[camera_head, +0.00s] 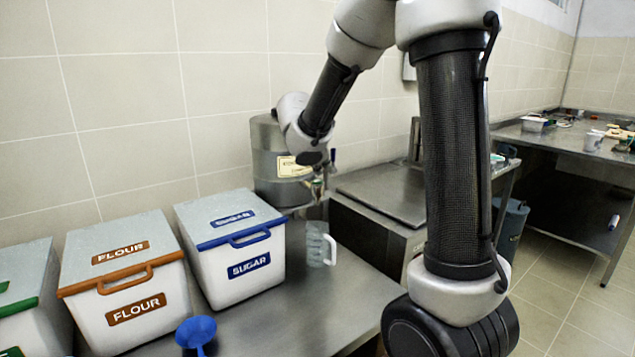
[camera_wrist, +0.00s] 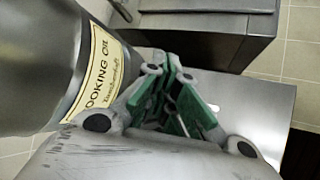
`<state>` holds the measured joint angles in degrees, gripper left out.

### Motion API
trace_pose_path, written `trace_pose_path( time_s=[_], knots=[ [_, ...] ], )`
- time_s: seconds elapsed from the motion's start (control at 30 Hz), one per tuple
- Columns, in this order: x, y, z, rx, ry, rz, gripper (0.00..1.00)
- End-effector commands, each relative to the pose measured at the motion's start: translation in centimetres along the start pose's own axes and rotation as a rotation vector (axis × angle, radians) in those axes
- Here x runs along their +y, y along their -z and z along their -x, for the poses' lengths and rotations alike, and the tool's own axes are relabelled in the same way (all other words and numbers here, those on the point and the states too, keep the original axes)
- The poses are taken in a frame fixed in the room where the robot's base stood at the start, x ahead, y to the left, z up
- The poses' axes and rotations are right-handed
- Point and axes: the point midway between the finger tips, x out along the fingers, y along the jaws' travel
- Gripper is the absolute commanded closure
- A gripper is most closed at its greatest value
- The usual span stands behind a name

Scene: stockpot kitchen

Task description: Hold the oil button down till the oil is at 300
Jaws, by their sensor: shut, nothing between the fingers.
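The steel oil tank (camera_head: 268,150) stands by the wall behind the counter, with a cream label. In the wrist view the label (camera_wrist: 102,72) reads "Cooking Oil" on the tank's side at the left. A clear measuring jug (camera_head: 314,243) with a pale handle stands upright on the counter below the tank's front. My gripper (camera_head: 318,188) is at the tank's front, above the jug. In the wrist view my gripper (camera_wrist: 172,62) has green-padded fingers shut with nothing between them, beside the tank. The oil button and the oil level are not discernible; I cannot tell whether the fingers touch the button.
A sugar bin (camera_head: 225,275) and a flour bin (camera_head: 125,310) stand left of the jug. A blue scoop (camera_head: 197,333) lies in front of them. A steel appliance (camera_head: 385,190) is right of the tank. The front counter near the jug is clear.

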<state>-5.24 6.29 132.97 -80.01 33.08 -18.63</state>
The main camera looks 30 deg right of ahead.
Motion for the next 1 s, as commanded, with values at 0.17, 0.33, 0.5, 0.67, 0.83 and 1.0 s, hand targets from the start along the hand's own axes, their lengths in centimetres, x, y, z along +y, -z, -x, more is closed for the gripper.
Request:
trace_pose_path(
  time_s=[0.17,0.33,0.5,0.67,0.83,1.0],
  knots=[
    [0.01,0.00,0.01,0.000,0.000,0.000,1.00],
    [0.01,0.00,0.01,0.000,0.000,0.000,1.00],
    [0.01,0.00,0.01,0.000,0.000,0.000,1.00],
    [0.01,0.00,0.01,0.000,0.000,0.000,1.00],
    [-0.07,0.06,-0.09,0.000,0.000,0.000,1.00],
    [-0.36,0.35,-0.49,0.000,0.001,0.001,1.00]
  ],
)
